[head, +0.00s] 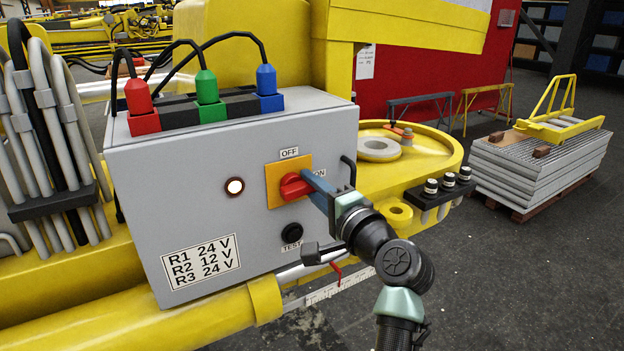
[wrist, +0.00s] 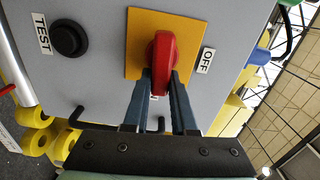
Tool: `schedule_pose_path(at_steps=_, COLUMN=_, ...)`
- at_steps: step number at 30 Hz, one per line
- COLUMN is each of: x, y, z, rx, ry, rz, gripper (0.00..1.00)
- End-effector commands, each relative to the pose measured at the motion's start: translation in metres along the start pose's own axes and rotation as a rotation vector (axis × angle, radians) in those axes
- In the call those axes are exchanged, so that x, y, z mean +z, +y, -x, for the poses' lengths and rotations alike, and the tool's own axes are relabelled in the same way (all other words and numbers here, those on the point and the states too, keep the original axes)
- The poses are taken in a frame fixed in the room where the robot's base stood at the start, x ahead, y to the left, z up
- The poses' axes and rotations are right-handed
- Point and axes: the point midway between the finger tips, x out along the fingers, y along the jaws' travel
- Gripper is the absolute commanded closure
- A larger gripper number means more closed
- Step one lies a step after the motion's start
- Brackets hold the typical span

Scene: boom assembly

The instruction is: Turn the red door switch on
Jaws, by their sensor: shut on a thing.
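The red switch knob (head: 294,186) sits on an orange plate (head: 276,196) on the front of a grey control box (head: 190,190). An OFF label is above the plate; the ON label to its right is partly covered by my gripper (head: 309,180). In the wrist view my gripper (wrist: 161,82) has its two blue fingers on both sides of the red knob (wrist: 162,58), shut on it. There the knob's long side runs up and down, its lower end between the fingers towards the ON side, with the OFF label (wrist: 205,60) to the right.
A lit round lamp (head: 235,186) is left of the switch. A black TEST button (head: 292,232) is below it. Red, green (head: 206,87) and blue plugs with black cables stand on top of the box. A dark handle (head: 348,170) sticks out at the box's right edge, close to my gripper.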

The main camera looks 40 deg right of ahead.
Motion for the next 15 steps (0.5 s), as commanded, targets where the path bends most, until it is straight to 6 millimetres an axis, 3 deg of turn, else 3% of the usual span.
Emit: schedule_pose_path(at_steps=15, x=0.0021, y=0.0046, z=-0.0006, rx=0.005, ry=-0.005, rz=-0.097, gripper=1.0)
